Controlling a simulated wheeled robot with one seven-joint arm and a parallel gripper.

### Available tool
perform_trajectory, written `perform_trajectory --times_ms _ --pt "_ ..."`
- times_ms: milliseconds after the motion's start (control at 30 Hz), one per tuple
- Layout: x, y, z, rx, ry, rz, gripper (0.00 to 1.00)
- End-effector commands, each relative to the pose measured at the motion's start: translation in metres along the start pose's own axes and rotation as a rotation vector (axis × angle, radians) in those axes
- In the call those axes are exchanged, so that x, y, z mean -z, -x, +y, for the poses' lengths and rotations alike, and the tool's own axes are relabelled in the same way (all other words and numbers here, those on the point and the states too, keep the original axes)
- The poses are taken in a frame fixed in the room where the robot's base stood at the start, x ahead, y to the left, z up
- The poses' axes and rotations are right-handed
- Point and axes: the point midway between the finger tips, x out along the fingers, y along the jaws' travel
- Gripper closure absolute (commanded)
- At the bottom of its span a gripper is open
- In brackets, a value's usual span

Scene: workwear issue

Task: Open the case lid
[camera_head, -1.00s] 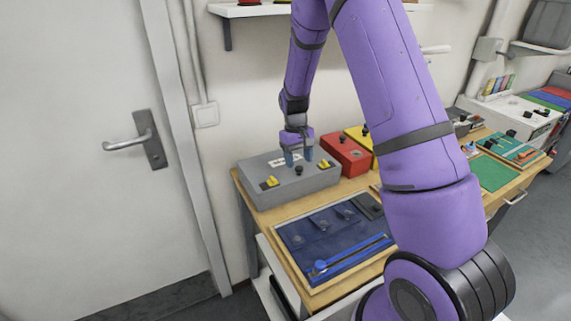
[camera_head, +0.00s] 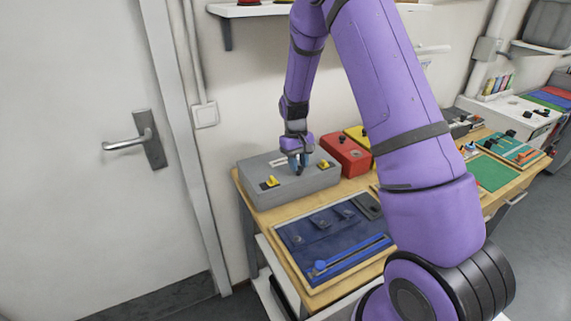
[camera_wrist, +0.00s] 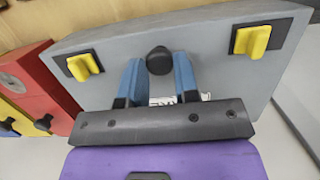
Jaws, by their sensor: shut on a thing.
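The grey case (camera_head: 275,197) sits on the workbench with its lid down; it fills much of the wrist view (camera_wrist: 215,40). Two yellow latches show on it, one (camera_wrist: 84,65) at the left and one (camera_wrist: 252,40) at the right of the wrist view. They also show in the head view, at the left (camera_head: 270,181) and right (camera_head: 323,165). A round black knob (camera_wrist: 160,60) stands between them. My gripper (camera_head: 299,168) is down at the lid, shut on the knob, with a blue finger on either side (camera_wrist: 159,72). A white label is partly hidden behind my gripper.
A red box (camera_head: 345,157) and a yellow box stand just right of the case. A framed tray (camera_head: 310,284) with dark blue cloth lies in front. A wall is close behind and a door (camera_head: 80,180) is at the left. A shelf (camera_head: 255,10) hangs above.

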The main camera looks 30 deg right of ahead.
Motion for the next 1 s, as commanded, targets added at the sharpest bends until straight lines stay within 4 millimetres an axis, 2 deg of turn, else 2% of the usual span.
perform_trajectory --times_ms 267,767,1000 --pt "0.001 0.003 0.000 0.000 0.000 0.001 0.84" --pt "0.007 0.030 0.000 0.000 -0.001 0.002 0.85" --pt "0.007 0.031 0.000 0.000 -0.001 0.001 0.86"
